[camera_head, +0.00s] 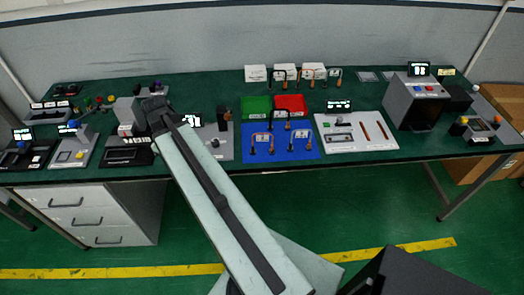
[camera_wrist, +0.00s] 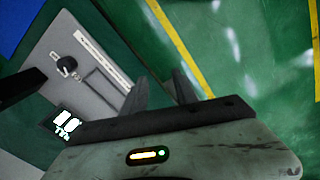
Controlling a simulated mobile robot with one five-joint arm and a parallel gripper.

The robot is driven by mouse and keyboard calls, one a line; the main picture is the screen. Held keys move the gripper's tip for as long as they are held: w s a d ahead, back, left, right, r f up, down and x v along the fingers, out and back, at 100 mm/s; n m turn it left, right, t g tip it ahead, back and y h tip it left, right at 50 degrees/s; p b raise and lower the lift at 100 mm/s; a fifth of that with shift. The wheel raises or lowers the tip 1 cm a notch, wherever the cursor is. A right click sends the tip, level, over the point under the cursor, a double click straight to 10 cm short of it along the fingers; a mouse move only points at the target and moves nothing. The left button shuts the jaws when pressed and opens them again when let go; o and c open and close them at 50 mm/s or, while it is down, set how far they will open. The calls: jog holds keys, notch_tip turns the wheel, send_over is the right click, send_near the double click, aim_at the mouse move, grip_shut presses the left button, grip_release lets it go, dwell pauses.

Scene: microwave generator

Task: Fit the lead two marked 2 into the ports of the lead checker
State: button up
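Several looped leads with white tags stand on the blue mat (camera_head: 250,155) in the head view. One lead (camera_head: 262,141) is at the mat's left and another lead (camera_head: 291,141) at its right. The tag marks are too small to read, so I cannot tell which lead is marked 2. I cannot tell for sure which device is the lead checker; a white panel (camera_head: 375,119) with a display and two brown rods lies right of the mat. My gripper (camera_wrist: 160,80) is open and empty, its fingers apart. In the head view it is over the table, left of the mat.
A grey plate (camera_wrist: 105,50) with a black knob and lit display (camera_wrist: 63,128) lies beside my gripper. Green (camera_head: 256,107) and red (camera_head: 290,105) trays sit behind the mat. More leads (camera_head: 311,77) stand at the back. A tall grey box (camera_head: 408,98) stands right.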

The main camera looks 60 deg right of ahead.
aim_at(264, 133)
jog(key=s+d+n, duration=0.1)
jog(key=s+d, duration=0.5)
jog(key=d, duration=0.3)
jog(key=s+d+r+n, duration=0.1)
jog(key=s+d, duration=0.6)
jog(key=d, duration=0.2)
jog(key=s+d+n+p, duration=0.1)
jog(key=s+d, duration=0.6)
jog(key=d, duration=0.3)
jog(key=shift+d+r+n, duration=0.1)
jog(key=shift+r+n, duration=0.05)
jog(key=shift+n, duration=0.15)
jog(key=f+b, duration=0.8)
jog(key=shift+w+f, duration=0.1)
jog(key=shift+w, duration=0.1)
jog(key=shift+r, duration=0.2)
grip_shut()
